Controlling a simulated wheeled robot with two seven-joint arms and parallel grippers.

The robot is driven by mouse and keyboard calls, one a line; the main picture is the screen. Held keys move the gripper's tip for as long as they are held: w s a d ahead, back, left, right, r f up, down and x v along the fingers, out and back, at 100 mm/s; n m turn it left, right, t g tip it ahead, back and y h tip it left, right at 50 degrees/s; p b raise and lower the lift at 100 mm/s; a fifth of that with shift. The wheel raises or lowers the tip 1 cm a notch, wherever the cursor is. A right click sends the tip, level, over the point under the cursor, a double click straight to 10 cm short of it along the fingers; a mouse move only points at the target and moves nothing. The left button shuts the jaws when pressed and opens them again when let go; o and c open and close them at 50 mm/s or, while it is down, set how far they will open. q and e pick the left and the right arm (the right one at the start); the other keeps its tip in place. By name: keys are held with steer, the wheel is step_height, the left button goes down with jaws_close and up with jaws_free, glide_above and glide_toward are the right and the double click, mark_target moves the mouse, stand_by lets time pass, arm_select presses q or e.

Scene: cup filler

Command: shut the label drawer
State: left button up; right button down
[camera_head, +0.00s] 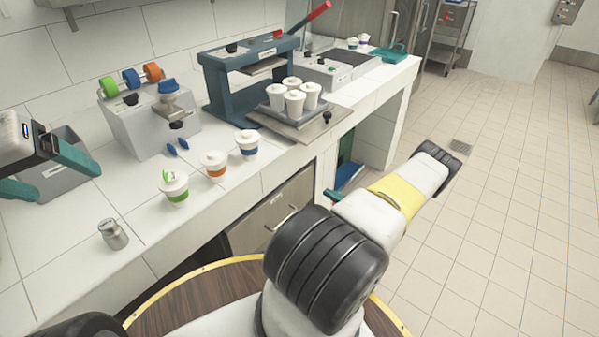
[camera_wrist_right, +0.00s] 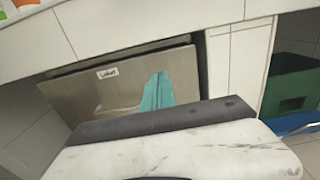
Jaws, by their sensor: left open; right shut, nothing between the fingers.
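The label drawer (camera_head: 272,212) is a metal front with a small label and a bar handle, under the counter. In the right wrist view the drawer front (camera_wrist_right: 85,98) fills the upper left, with dark gaps along its top and right edges. I cannot tell exactly how far out it stands. My right gripper (camera_wrist_right: 157,92) shows as shut teal fingers in front of the drawer's right part; contact is unclear. In the head view, my right arm hides some of the area beside the drawer. My left gripper (camera_head: 46,172) is open and empty above the counter's left end.
Above the drawer, the counter (camera_head: 235,195) carries several lidded cups, a small metal canister (camera_head: 113,234) and a blue press (camera_head: 245,85). A grey bin (camera_head: 70,188) stands by my left gripper. A green crate (camera_wrist_right: 292,88) is right of the drawer. The floor at right is clear.

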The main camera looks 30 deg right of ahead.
steer(key=x, duration=1.1)
steer(key=shift+w, duration=0.2)
steer(key=shift+a, duration=0.1)
steer(key=x, duration=0.4)
steer(key=shift+w+a, duration=0.1)
steer(key=shift+w, duration=0.15)
steer(key=shift+r, duration=0.15)
steer(key=shift+w, duration=0.1)
steer(key=shift+s, duration=0.3)
glide_toward(301, 177)
steer(key=v, duration=0.3)
steer(key=shift+s, duration=0.1)
